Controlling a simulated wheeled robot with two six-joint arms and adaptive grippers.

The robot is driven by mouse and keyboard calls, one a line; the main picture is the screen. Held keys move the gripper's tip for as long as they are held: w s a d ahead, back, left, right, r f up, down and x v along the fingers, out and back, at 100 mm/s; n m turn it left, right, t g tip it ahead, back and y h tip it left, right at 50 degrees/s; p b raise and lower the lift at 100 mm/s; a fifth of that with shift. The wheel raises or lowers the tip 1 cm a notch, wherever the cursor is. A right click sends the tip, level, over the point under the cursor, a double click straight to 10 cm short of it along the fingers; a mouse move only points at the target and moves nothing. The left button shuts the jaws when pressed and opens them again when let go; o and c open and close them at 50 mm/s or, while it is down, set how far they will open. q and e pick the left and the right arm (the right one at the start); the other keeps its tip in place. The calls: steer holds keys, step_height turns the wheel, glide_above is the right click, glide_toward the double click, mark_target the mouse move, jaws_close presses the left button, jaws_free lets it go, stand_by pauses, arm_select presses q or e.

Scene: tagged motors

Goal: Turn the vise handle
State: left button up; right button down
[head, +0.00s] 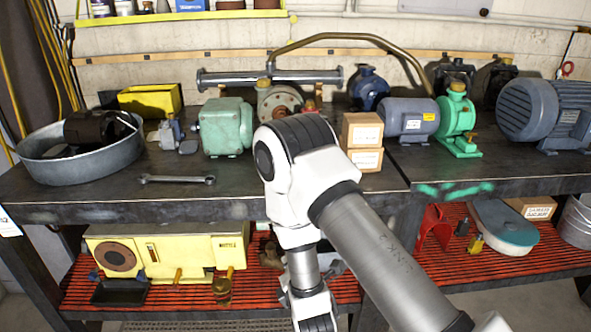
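I cannot clearly make out a vise or its handle. A small blue-grey metal device (170,133) on the bench, right of the round metal tub, may be a vise, but it is too small to tell. My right arm comes in from the lower right, bends over the middle of the bench and points down in front of its front edge. Its gripper is below the picture's bottom edge. My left arm and gripper are not in view. My arm hides part of the bench and lower shelf.
The workbench (110,205) holds a metal tub (80,172), a wrench (176,180), a green motor (226,127), stacked boxes (362,140) and a large blue motor (548,112). A yellow machine (165,252) stands on the red slatted lower shelf (255,290). The bench's front left is mostly clear.

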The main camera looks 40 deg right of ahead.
step_height(320, 180, up, 18)
steer(key=w+n+t+h+p, duration=0.1)
steer(key=w+t+p, duration=0.1)
steer(key=p, duration=0.5)
arm_select(q)
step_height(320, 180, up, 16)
steer(key=p, duration=0.5)
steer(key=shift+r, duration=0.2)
arm_select(e)
steer(key=w+d+r, duration=0.1)
steer(key=w+d, duration=0.6)
steer(key=shift+d+r+h, duration=0.15)
steer(key=shift+h, duration=0.15)
steer(key=shift+w, duration=0.2)
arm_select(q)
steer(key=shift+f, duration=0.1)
